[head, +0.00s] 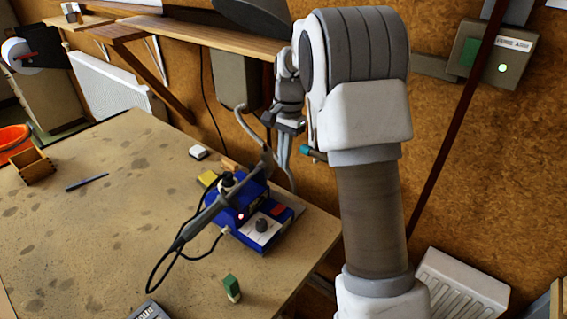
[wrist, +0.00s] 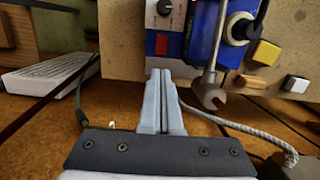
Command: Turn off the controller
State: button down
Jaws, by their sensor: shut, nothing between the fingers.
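The controller (head: 288,222) is a blue box near the table's right edge in the head view. It has a white front panel with a dark knob (head: 262,225), a red switch (head: 278,210) and a glowing red light (head: 240,216). In the wrist view, the controller (wrist: 203,28) is at the top, with the red switch (wrist: 162,45) on its panel. My gripper (wrist: 160,74) is shut and empty, its tips just below the switch in the picture; I cannot tell whether they touch anything. In the head view, my gripper (head: 284,160) is behind the controller, partly hidden.
A green-and-white block (head: 232,288) stands in front.

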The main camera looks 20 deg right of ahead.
aim_at(276, 211)
jog(key=shift+f, duration=0.1)
jog(key=b, duration=0.3)
jog(key=a+b, duration=0.1)
jog(key=b, duration=0.2)
jog(key=shift+s+a+r, duration=0.15)
jog(key=shift+s+r, duration=0.1)
jog(key=shift+s, duration=0.05)
jog(key=f, duration=0.4)
jog(key=a+f+b, duration=0.1)
jog(key=f, duration=0.4)
jog(key=s+f, duration=0.1)
jog(key=f, duration=0.4)
jog(key=shift+a, duration=0.2)
jog(key=shift+s+f, duration=0.2)
jog(key=shift+f, duration=0.1)
